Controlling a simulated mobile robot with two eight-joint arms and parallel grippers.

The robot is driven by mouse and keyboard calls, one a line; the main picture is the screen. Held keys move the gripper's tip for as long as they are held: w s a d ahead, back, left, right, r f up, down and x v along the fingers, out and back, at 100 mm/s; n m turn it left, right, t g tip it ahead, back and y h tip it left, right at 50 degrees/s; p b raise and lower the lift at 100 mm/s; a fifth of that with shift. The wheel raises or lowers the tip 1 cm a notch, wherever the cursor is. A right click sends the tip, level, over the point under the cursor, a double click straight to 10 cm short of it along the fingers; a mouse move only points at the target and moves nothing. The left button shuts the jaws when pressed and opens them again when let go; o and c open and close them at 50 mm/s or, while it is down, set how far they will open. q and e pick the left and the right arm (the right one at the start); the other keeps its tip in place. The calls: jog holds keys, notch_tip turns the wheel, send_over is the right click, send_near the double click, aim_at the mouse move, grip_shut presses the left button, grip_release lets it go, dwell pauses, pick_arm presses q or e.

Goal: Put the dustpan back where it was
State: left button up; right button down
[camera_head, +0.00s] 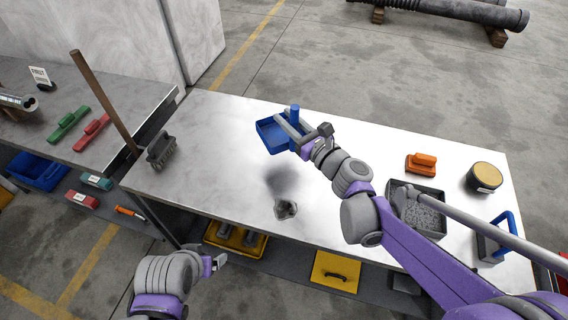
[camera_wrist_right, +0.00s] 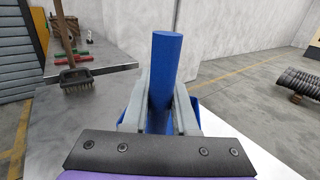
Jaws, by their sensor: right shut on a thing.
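The blue dustpan (camera_head: 266,138) is in the head view, above the far left part of the metal table. My right gripper (camera_head: 289,126) is shut on its upright handle. The right wrist view shows the blue handle (camera_wrist_right: 166,58) between the grey fingers of the gripper (camera_wrist_right: 160,115), with parts of the blue pan on both sides behind them. A dark shadow on the table suggests the dustpan is held above the surface. My left gripper (camera_head: 217,262) is low in front of the table's near edge, apart from the dustpan; its finger gap is not clear.
The metal table (camera_head: 215,150) has a grey lump (camera_head: 285,209) near its front edge. A long-handled brush (camera_head: 161,150) stands at the left. To the right are an orange brush (camera_head: 421,163), a round tin (camera_head: 484,178), a grey tray (camera_head: 428,218) and a blue-handled tool (camera_head: 497,238).

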aim_at(289, 148)
jog(key=shift+s+a+r+g, duration=0.15)
jog(key=shift+a+g, duration=0.05)
jog(key=shift+g, duration=0.1)
notch_tip(289, 148, down, 10)
jog(key=shift+r+b, duration=0.25)
jog(key=shift+b, duration=0.55)
jog(key=shift+f, duration=0.15)
jog(key=c, duration=0.7)
grip_release()
jog(key=shift+s+r, duration=0.1)
jog(key=shift+r, duration=0.15)
jog(key=v, duration=1.1)
jog(key=shift+s+d+f+b, duration=0.25)
jog(key=shift+d+b, duration=0.1)
